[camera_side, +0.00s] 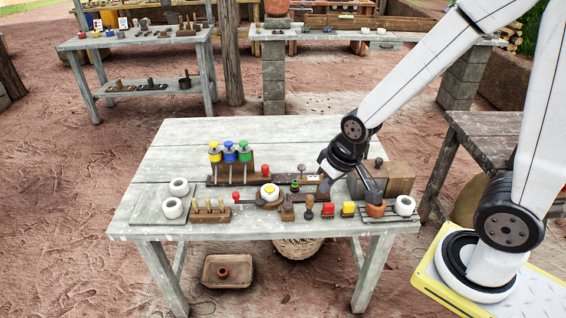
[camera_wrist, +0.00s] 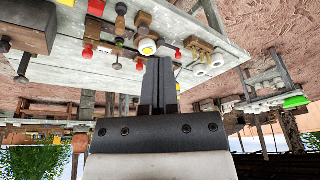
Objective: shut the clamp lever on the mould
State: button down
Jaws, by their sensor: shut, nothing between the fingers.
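The mould (camera_side: 269,192) is a white round piece with a yellow centre on a brown base, at the middle of the table's front half. It also shows in the wrist view (camera_wrist: 147,47). A red-tipped lever (camera_side: 236,196) sticks out to the left of the mould; its red tip (camera_wrist: 178,54) shows beside the mould in the wrist view. My gripper (camera_side: 373,194) is to the right of the mould, pointing down near an orange pot. Its two dark fingers (camera_wrist: 158,62) are together and empty, clear of the mould and lever. The lever's pivot is too small to make out.
The pot (camera_side: 375,211) stands near the front right, with a white roll (camera_side: 405,205) beside it. A brown box (camera_side: 398,178) is behind. A rack with coloured tops (camera_side: 230,153) stands behind left.

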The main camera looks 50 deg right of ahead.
jog(key=w+a+f+m+t, duration=0.1)
jog(key=w+f+m+t, duration=0.15)
jog(key=w, duration=0.45)
jog(key=w+a+f+m+t+h, duration=0.1)
jog(key=w+f+m+t, duration=0.1)
jog(key=w+f+m, duration=0.3)
jog(key=w+a+f+m+t, duration=0.1)
jog(key=w+f+m+t, duration=0.15)
jog(key=w, duration=0.55)
jog(key=f+m+t+h, duration=0.1)
jog(key=f+m+t, duration=0.1)
jog(key=f+m, duration=0.1)
jog(key=w+f+m+t+h, duration=0.1)
jog(key=f+m+t+h, duration=0.1)
jog(key=f+m, duration=0.1)
jog(key=f+m+t+h, duration=0.1)
jog(key=f+m, duration=0.2)
jog(key=f, duration=0.2)
jog(key=shift+w+a+f+m+t, duration=0.25)
jog(key=shift+w+m+t, duration=0.05)
jog(key=shift+w+t, duration=0.1)
jog(key=shift+s+d+f+m+t+h, duration=0.1)
jog(key=shift+s+f+m+t+h, duration=0.35)
jog(key=shift+s+f+m, duration=0.25)
jog(key=shift+w, duration=0.1)
jog(key=shift+x, duration=4.95)
jog(key=shift+d, duration=0.15)
